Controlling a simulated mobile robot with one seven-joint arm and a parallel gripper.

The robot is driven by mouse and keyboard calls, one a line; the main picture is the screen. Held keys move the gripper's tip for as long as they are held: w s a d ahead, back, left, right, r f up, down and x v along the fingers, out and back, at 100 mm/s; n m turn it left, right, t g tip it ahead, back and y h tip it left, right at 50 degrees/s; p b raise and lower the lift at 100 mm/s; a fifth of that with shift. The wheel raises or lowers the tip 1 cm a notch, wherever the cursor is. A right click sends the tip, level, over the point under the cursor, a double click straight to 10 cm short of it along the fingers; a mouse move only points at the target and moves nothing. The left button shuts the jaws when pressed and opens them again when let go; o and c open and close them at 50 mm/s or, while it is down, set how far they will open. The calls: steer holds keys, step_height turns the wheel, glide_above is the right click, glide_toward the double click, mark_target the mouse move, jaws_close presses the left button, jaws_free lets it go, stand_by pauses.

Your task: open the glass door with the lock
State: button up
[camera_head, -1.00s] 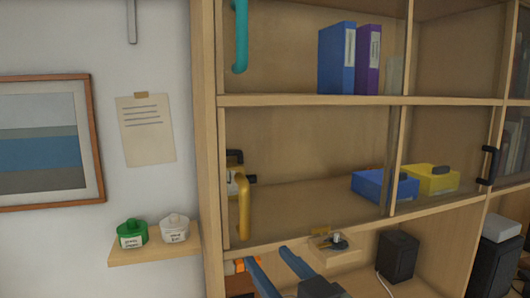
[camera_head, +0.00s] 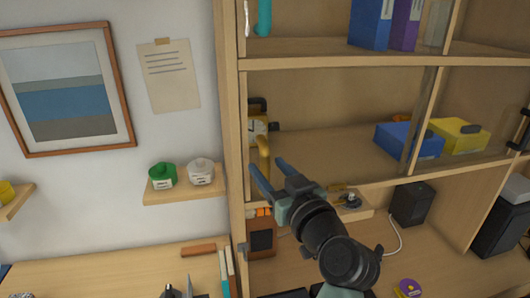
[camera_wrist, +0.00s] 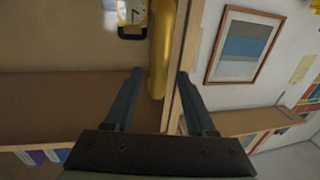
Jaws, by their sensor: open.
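The middle shelf's glass door (camera_head: 330,120) has a yellow vertical handle (camera_head: 263,152) at its left edge and looks shut. My gripper (camera_head: 267,164) is open at the handle's lower end. In the wrist view, the yellow handle (camera_wrist: 161,50) runs between the two blue fingers (camera_wrist: 159,73), closer to the left one; I cannot tell whether they touch it. A yellow clock (camera_head: 256,128) with black parts shows behind the glass. A teal handle (camera_head: 264,17) belongs to the compartment above. I cannot make out a lock for certain.
A small wall shelf (camera_head: 185,190) with green and white jars stands left of the cabinet. Blue (camera_head: 410,140) and yellow boxes (camera_head: 460,134) sit behind the glass. A small tray (camera_head: 350,205) and a black speaker (camera_head: 411,203) are below the door. A desk (camera_head: 120,272) lies lower left.

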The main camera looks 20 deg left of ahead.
steer(key=shift+p+x, duration=0.3)
steer(key=shift+x, duration=1.05)
jaws_close()
stand_by(0.5)
